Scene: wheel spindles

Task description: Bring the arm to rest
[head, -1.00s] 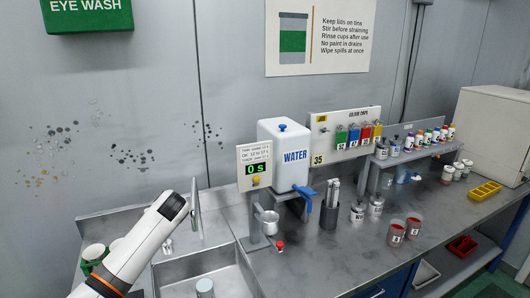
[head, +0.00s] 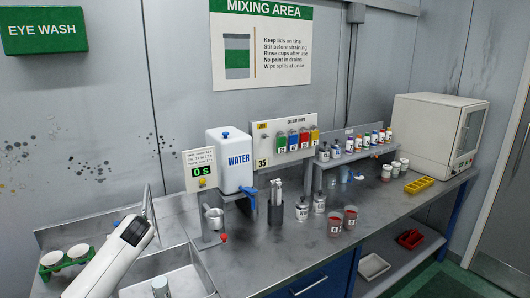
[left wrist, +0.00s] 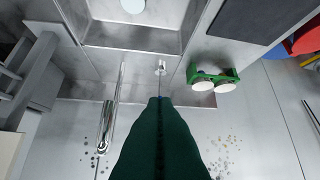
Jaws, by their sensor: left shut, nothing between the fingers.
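My left gripper (left wrist: 158,102) shows in the left wrist view as two long dark green fingers pressed together, with nothing between them. Its tips show near the edge of the metal sink (left wrist: 135,40), over the worktop side. In the head view my left arm (head: 112,258) comes in at the lower left, in front of the sink (head: 178,272); its gripper does not show there. My right gripper is in neither view.
A green holder with white cups (head: 66,259) stands left of my arm. The tap (head: 150,212) rises behind the sink. The white water tank (head: 230,160) and a small metal cup (head: 214,217) stand to its right. Two red cups (head: 350,216) stand farther right.

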